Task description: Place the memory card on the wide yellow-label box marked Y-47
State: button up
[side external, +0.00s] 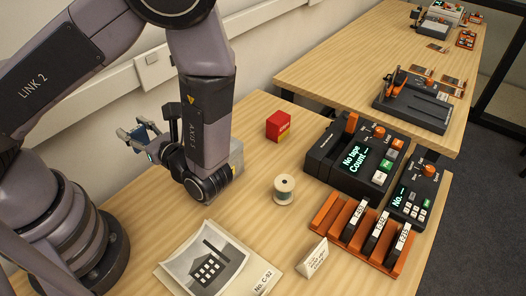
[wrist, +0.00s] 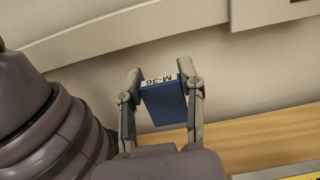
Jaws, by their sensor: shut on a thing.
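I see no box that reads Y-47 in either view. A small red and yellow box (side external: 278,126) stands on the table, its lettering too small to read.
A spool (side external: 284,190) and a photo sheet marked C-92 (side external: 213,258) are in the foreground. Dark counter devices (side external: 340,178) stand at right. A second table (side external: 330,65) lies behind. Bare wood surrounds the red box.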

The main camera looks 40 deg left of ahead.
jog(key=w+d+f+m+t+h, duration=0.1)
jog(key=w+d+m+t, duration=0.1)
jog(key=w+m+t, duration=0.1)
jog(key=w+d+f+m+t+h, duration=0.1)
jog(key=w+d+m+t+h, duration=0.1)
jog(key=w+t, duration=0.3)
jog(key=w+d+f+m+t+h, duration=0.1)
jog(key=w+d+m+t+h, duration=0.1)
jog(key=w+m+t, duration=0.2)
jog(key=shift+w+d+f+t, duration=0.1)
jog(key=shift+w+f+t, duration=0.25)
jog(key=shift+w+t, duration=0.1)
jog(key=shift+f, duration=2.05)
jog(key=shift+f, duration=0.2)
jog(key=o, duration=1.1)
jog(key=shift+c, duration=0.2)
jog(key=shift+r, duration=0.1)
